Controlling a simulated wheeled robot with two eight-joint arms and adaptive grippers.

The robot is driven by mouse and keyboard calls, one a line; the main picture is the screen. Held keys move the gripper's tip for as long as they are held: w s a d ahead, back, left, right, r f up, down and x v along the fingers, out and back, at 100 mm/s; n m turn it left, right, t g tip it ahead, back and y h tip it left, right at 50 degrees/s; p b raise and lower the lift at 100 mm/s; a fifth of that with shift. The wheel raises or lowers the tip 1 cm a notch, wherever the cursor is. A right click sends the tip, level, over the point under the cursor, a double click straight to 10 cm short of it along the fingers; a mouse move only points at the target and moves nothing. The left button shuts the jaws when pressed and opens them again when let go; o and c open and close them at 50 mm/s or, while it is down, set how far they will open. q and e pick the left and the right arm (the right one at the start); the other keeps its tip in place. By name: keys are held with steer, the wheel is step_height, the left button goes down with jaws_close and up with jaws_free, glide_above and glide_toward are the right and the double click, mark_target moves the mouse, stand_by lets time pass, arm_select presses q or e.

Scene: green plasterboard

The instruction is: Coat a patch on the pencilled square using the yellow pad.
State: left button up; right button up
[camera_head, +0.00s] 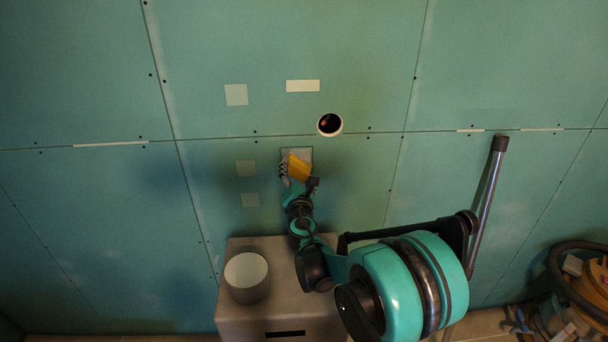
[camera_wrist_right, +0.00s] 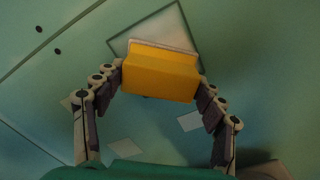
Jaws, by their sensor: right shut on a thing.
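My right gripper (camera_head: 298,181) is shut on the yellow pad (camera_head: 299,167) and holds it in front of the green plasterboard wall. In the right wrist view the yellow pad (camera_wrist_right: 160,74) sits between both fingers of the right gripper (camera_wrist_right: 161,82), with a pale layer along its far edge. The pencilled square (camera_head: 304,152) is a dark outline on the wall, partly hidden behind the pad. Its corner and edges (camera_wrist_right: 122,38) also show beyond the pad in the right wrist view. I cannot tell whether the pad touches the wall. My left gripper is not in view.
A round hole (camera_head: 330,124) lies up and right of the square. Pale patches (camera_head: 236,95) and (camera_head: 303,86) mark the wall nearby. A white container (camera_head: 247,277) stands on a grey box (camera_head: 233,318) below. A vacuum-like machine (camera_head: 587,290) stands at the lower right.

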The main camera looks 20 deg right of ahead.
steer(key=shift+w+a+r+p, duration=0.2)
steer(key=shift+a+r+p, duration=0.15)
steer(key=shift+a, duration=0.4)
steer(key=shift+w+a+r+p, duration=0.25)
steer(key=shift+a+r, duration=0.25)
steer(key=shift+a, duration=0.3)
steer(key=shift+w+a+r+p, duration=0.25)
steer(key=shift+a+r, duration=0.15)
steer(key=shift+a, duration=0.35)
steer(key=shift+s+d+f, duration=0.1)
steer(key=shift+s+d, duration=0.1)
steer(key=shift+d, duration=0.45)
steer(key=shift+s+d+b, duration=0.1)
steer(key=shift+s+d, duration=0.3)
steer(key=shift+d, duration=1)
steer(key=shift+s+d+b, duration=0.1)
steer(key=shift+s+d, duration=0.35)
steer(key=shift+d, duration=1)
steer(key=shift+s+d+b, duration=0.1)
steer(key=shift+s+d, duration=0.3)
steer(key=shift+d, duration=1)
steer(key=shift+w+a, duration=0.5)
steer(key=shift+a, duration=1.1)
steer(key=shift+w+a, duration=0.45)
steer(key=shift+a, duration=1.2)
steer(key=shift+w+a, duration=0.5)
steer(key=shift+a, duration=1.1)
steer(key=v, duration=0.6)
